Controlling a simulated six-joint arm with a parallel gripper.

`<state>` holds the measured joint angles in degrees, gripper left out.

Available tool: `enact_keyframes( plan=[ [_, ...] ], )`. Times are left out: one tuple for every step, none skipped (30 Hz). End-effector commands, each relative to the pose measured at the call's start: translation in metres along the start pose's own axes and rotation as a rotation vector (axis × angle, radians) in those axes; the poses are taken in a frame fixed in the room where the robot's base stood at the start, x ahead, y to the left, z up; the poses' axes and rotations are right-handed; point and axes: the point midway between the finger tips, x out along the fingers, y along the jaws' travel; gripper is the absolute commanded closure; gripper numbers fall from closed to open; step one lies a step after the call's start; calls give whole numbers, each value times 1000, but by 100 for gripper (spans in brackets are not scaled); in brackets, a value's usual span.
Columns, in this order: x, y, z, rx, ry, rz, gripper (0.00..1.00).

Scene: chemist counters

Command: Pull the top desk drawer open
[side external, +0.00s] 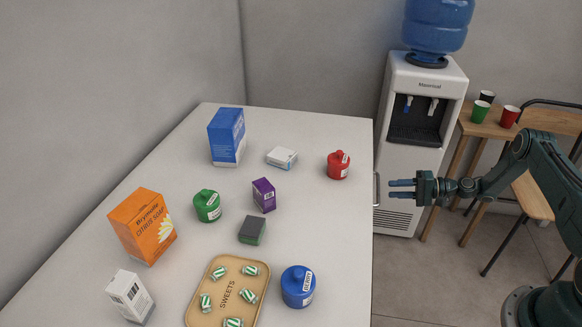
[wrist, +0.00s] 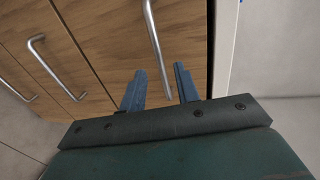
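The desk (side external: 335,240) has a white top; its drawer side is hidden in the side view. In the wrist view the wooden top drawer front (wrist: 185,30) lies nearest the white edge and carries a long metal bar handle (wrist: 153,35). A metal handle (side external: 377,188) also shows at the desk's right edge in the side view. My gripper (side external: 391,188) is open and level, its fingertips just right of that handle. In the wrist view the handle's near end shows between the two fingers (wrist: 158,70); whether either finger touches it I cannot tell.
A lower drawer handle (wrist: 50,65) stands out to the left in the wrist view. A water dispenser (side external: 410,150) stands behind the gripper. Boxes, jars and a sweets tray (side external: 197,318) are on the desk.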

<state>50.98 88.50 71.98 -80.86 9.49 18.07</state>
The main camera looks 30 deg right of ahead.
Motion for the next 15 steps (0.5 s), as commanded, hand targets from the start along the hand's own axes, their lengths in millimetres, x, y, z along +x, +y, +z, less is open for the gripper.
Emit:
enact_keyframes(
  plan=[
    [9, 0, 0, 0, -2, 0, 68],
    [13, 0, 0, 0, -2, 1, 68],
    [18, 0, 1, 0, -3, 1, 68],
    [22, 0, 1, 0, -2, 1, 68],
    [26, 0, 0, -1, -1, 1, 68],
    [30, 0, 0, -1, -2, 1, 68],
    [33, 0, 0, -1, -1, 1, 68],
    [35, 0, 0, -1, -1, 1, 68],
    [38, 0, 0, -1, -1, 1, 68],
    [40, 0, 0, -1, -1, 0, 68],
    [42, 0, 0, -1, 0, 0, 68],
    [44, 0, 0, 0, 0, 0, 68],
    [45, 0, 0, 0, 0, 0, 68],
    [46, 0, 0, 0, 0, 0, 68],
    [46, 0, 0, 0, 0, 0, 68]
  ],
)
